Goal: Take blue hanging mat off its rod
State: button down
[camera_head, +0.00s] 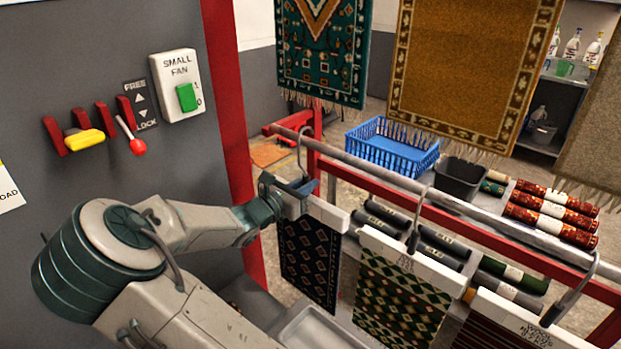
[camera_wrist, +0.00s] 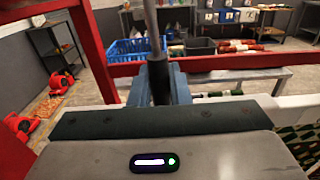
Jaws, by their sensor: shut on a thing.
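The blue mat (camera_head: 308,262), dark navy with a diamond pattern, hangs from a white hanger bar (camera_head: 328,214) at the left end of the grey rod (camera_head: 380,172). The hanger's metal hook (camera_head: 302,148) rises to the rod and appears to loop over it. My gripper (camera_head: 303,187) is shut on the hook's stem just above the hanger bar. In the wrist view, the blue-grey fingers (camera_wrist: 159,88) close around the dark stem. The mat is below the wrist view, hidden by the gripper body.
A green diamond mat (camera_head: 398,300) and a striped mat (camera_head: 495,330) hang to the right on the same rod. A red rail (camera_head: 470,230) runs behind. A red post (camera_head: 233,130) and switch panel stand left. A blue crate (camera_head: 390,148) and rolled mats (camera_head: 550,210) lie beyond.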

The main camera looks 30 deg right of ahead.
jog(key=p+v, duration=0.5)
jog(key=v, duration=0.6)
dwell(0.7)
dwell(0.4)
jog(key=shift+r+p, duration=0.2)
jog(key=shift+p, duration=0.1)
